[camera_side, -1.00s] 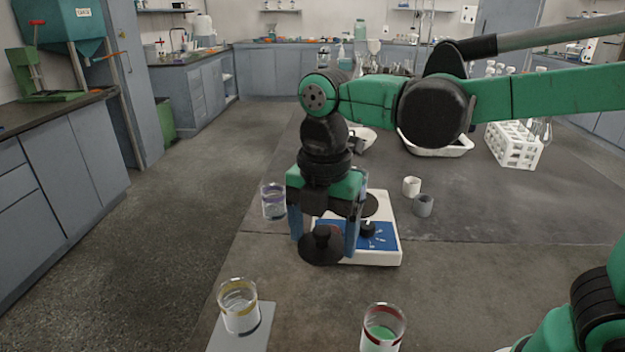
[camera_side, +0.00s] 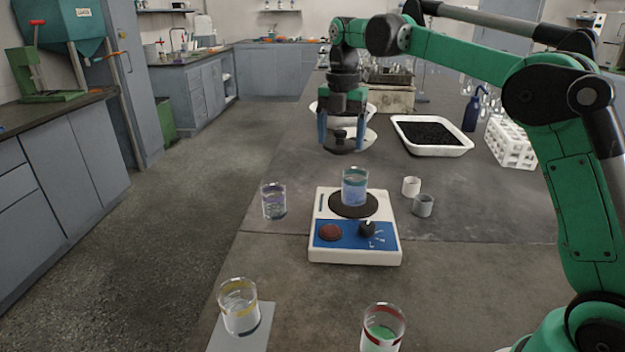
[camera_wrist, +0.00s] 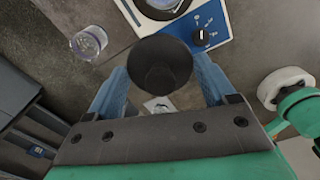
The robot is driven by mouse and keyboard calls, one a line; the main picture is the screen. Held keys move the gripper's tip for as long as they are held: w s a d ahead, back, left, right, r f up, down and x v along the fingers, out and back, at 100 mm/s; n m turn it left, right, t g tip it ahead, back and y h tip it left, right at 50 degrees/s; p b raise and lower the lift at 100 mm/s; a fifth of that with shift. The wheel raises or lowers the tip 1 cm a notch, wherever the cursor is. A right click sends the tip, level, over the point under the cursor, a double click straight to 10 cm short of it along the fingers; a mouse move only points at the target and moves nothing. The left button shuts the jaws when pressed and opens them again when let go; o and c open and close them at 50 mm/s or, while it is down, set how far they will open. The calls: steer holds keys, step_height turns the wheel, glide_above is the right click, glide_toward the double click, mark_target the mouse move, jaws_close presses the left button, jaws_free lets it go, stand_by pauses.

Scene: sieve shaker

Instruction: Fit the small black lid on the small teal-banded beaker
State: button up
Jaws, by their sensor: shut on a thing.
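My gripper (camera_side: 341,132) is shut on the small black lid (camera_side: 343,146), a dark round disc with a knob, held level beyond the hot plate. In the wrist view the lid (camera_wrist: 160,66) sits between the blue fingers. A beaker with blue contents and a blue-teal tint near its rim (camera_side: 354,188) stands upright and uncovered on the hot plate's dark round top. Another beaker (camera_side: 274,203), with a purplish band, stands left of the hot plate; it also shows in the wrist view (camera_wrist: 89,43). The band colours are hard to tell.
The white hot plate (camera_side: 356,256) has a blue panel with a knob. A yellow-banded beaker (camera_side: 240,308) and a red-banded beaker (camera_side: 382,330) stand in front. Two small cups (camera_side: 411,186) (camera_side: 423,206) stand right. A white tray (camera_side: 432,149) of black grains and a tube rack (camera_side: 511,143) lie behind.

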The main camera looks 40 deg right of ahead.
steer(key=w+d+f, duration=0.1)
steer(key=d+f, duration=0.4)
steer(key=d, duration=0.1)
steer(key=shift+f, duration=0.3)
steer(key=shift+w+d+f, duration=0.1)
steer(key=shift+f, duration=0.9)
stand_by(3.8)
steer(key=o, duration=1.1)
steer(key=shift+r, duration=3)
